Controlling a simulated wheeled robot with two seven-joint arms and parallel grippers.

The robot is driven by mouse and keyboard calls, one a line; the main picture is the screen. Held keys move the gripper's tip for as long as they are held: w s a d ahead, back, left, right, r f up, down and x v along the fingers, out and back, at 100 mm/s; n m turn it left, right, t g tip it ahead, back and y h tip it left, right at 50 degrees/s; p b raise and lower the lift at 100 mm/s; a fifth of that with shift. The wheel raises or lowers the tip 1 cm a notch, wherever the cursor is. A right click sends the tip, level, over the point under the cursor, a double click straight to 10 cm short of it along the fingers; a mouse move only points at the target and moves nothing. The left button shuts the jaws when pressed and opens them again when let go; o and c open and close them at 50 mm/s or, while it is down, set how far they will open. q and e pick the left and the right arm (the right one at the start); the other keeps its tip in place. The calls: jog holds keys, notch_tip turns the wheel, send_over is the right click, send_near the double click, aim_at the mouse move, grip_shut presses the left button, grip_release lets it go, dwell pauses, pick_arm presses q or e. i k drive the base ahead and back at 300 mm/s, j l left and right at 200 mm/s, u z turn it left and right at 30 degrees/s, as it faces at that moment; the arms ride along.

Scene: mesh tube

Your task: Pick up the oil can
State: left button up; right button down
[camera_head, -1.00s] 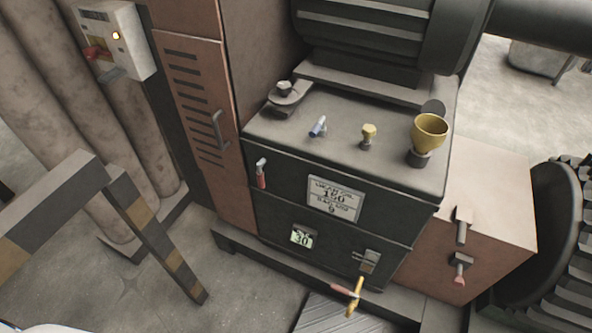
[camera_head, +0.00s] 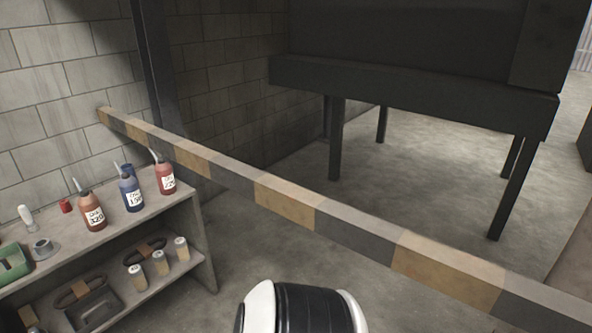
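Several oil cans with thin spouts stand upright in a row on the top shelf at the left in the head view. One is a red can with a white label that seems to read 320 (camera_head: 93,212). Beside it is a blue can with a white label (camera_head: 130,193). To the right, near the shelf's end, is another red can with a white label (camera_head: 165,178). Neither gripper is in view, and no can is held in this frame.
The grey shelf unit (camera_head: 205,249) also bears a green tray (camera_head: 12,263) and, below, several pale cylinders (camera_head: 160,263). Beyond stands a dark structure on legs (camera_head: 410,95). Floor right of the shelf is clear.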

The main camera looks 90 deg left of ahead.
aim_at(130, 190)
jog(key=u, duration=0.45)
jog(key=j+u, duration=0.1)
jog(key=u, duration=0.4)
jog(key=i+u, duration=0.1)
jog(key=u, duration=1.3)
jog(key=i+u, duration=0.1)
jog(key=u, duration=0.35)
jog(key=i+l+u, duration=0.1)
jog(key=u, duration=0.4)
jog(key=i+l+u, duration=0.15)
jog(key=u, duration=0.3)
jog(key=i+l+u, duration=0.1)
jog(key=l+u, duration=0.15)
jog(key=u, duration=0.25)
jog(key=i+l+u, duration=0.2)
jog(key=l, duration=0.35)
jog(key=l+u, duration=0.15)
jog(key=l, duration=0.45)
